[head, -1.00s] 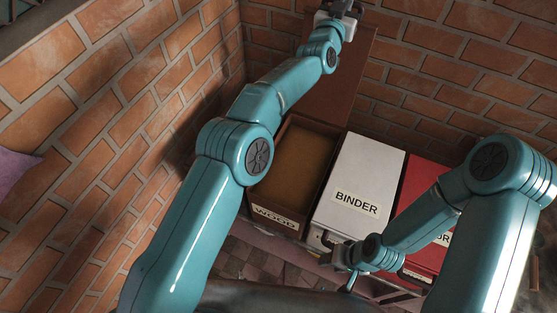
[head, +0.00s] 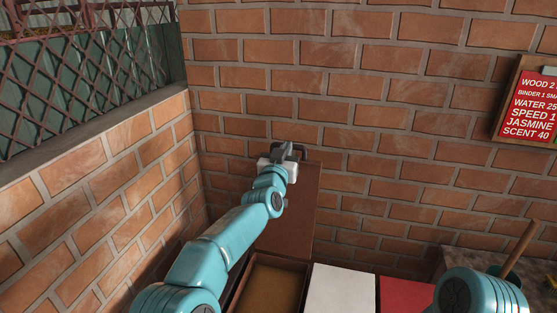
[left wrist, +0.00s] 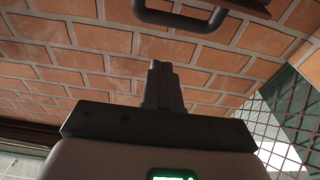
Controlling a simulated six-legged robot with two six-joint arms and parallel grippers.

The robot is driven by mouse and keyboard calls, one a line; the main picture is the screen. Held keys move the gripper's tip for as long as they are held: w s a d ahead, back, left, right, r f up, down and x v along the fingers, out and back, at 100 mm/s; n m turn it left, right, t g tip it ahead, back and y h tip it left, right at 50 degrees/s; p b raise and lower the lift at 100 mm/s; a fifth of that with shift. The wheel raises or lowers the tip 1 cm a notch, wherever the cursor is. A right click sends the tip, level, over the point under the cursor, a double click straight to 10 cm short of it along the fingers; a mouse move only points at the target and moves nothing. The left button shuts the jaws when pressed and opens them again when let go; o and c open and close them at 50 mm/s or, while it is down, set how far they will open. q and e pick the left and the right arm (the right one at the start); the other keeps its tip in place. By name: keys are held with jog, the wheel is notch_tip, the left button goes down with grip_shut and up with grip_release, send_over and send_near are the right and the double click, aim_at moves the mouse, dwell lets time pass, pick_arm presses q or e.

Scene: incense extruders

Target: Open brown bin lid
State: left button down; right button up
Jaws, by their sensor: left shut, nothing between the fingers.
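The brown bin lid (head: 293,222) stands raised, nearly upright, near the brick wall. Below it the brown bin (head: 234,292) is open, with tan-brown material (head: 268,291) inside. My left gripper (head: 287,151) is at the top edge of the lid. In the left wrist view its fingers (left wrist: 163,85) are shut together with nothing between them. A dark handle (left wrist: 205,22) shows above the fingertips there, apart from them. In the head view the gripper hides part of the lid's top. My right gripper is out of view; only part of that arm shows at lower right.
A white bin (head: 341,290) and a red bin (head: 405,293) stand to the right, lids down. Brick walls enclose the corner. A red recipe board (head: 530,108) hangs at right, above a table (head: 463,262). A lattice fence (head: 90,75) is at upper left.

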pick_arm(q)
jog(key=s+a+r+b, duration=0.2)
jog(key=s+r+b, duration=0.1)
jog(key=s, duration=0.5)
jog(key=shift+s+a+r+b, duration=0.15)
jog(key=shift+a+r+b, duration=0.15)
jog(key=shift+b, duration=0.35)
